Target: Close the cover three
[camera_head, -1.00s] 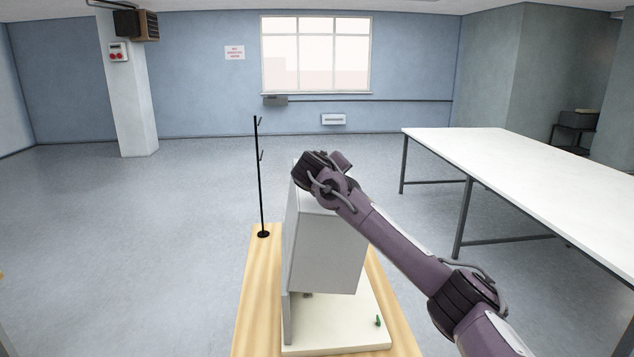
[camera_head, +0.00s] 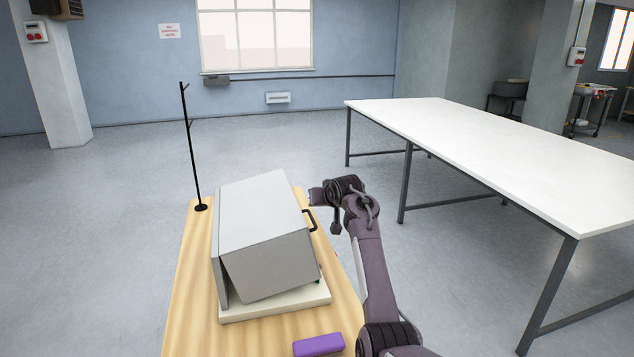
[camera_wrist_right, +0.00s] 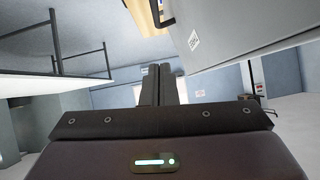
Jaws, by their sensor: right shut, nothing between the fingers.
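A grey box-shaped cover (camera_head: 262,225) stands on a white base (camera_head: 275,306) on the wooden table. It is tilted, with a wedge-shaped gap along its lower left edge. A black handle (camera_head: 310,220) sits on its right side. In the right wrist view the cover's grey panel (camera_wrist_right: 240,30) fills the upper right, with part of the handle (camera_wrist_right: 162,12) at the top. My right gripper (camera_wrist_right: 157,70) is shut and empty, beside the cover and apart from the handle. In the head view its fingertips are hard to make out. My left gripper is not in view.
A purple block (camera_head: 319,345) lies on the wooden table (camera_head: 185,300) in front of the base. A thin black stand (camera_head: 190,150) rises at the table's back left. A long white table (camera_head: 490,155) stands to the right, with open floor between.

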